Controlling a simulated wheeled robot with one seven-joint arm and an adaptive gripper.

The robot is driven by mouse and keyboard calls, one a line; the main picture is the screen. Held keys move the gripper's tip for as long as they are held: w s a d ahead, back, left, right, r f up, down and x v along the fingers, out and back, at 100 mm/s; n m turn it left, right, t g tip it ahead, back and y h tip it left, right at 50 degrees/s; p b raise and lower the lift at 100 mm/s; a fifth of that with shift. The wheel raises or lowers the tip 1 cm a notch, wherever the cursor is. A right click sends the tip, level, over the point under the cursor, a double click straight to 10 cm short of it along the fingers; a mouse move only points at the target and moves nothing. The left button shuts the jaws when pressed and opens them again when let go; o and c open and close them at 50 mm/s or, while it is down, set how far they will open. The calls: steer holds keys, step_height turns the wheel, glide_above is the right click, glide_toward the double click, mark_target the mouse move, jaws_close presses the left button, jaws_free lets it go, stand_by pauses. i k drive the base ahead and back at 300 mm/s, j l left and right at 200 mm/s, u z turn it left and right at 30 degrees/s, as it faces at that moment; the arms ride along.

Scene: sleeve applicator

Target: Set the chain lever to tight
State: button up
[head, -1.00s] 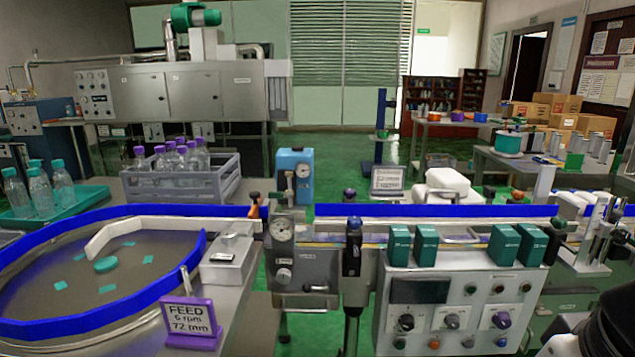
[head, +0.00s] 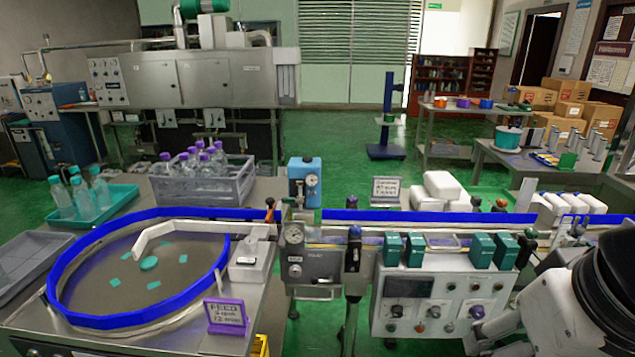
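No part in the head view is clearly readable as the chain lever. A dark upright handle (head: 353,248) with a blue-purple knob on top stands at the front of the conveyor, just right of a steel box with a round dial (head: 294,234). A small orange-and-black lever (head: 270,210) stands at the left end of the straight conveyor. A grey control panel (head: 405,333) carries several knobs and buttons. No tight marking is readable. My arm shows at the lower right edge, right of the control panel; my gripper's fingers are not visible.
A round turntable with a blue rim (head: 140,317) fills the left, with a purple feed sign (head: 227,317) in front. Several teal blocks (head: 415,250) stand above the panel. A bottle crate (head: 205,185) and a blue gauge unit (head: 303,182) stand behind. Green floor is open beyond.

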mark_target(331, 280)
steer(key=u, duration=0.35)
steer(key=i+l+u, duration=0.1)
steer(key=l+u, duration=0.3)
steer(key=l, duration=0.85)
steer(key=l+u, duration=0.4)
steer(key=l, duration=0.85)
steer(key=i+l, duration=0.15)
steer(key=l, duration=0.15)
steer(key=i+l, duration=0.15)
steer(key=l, duration=0.15)
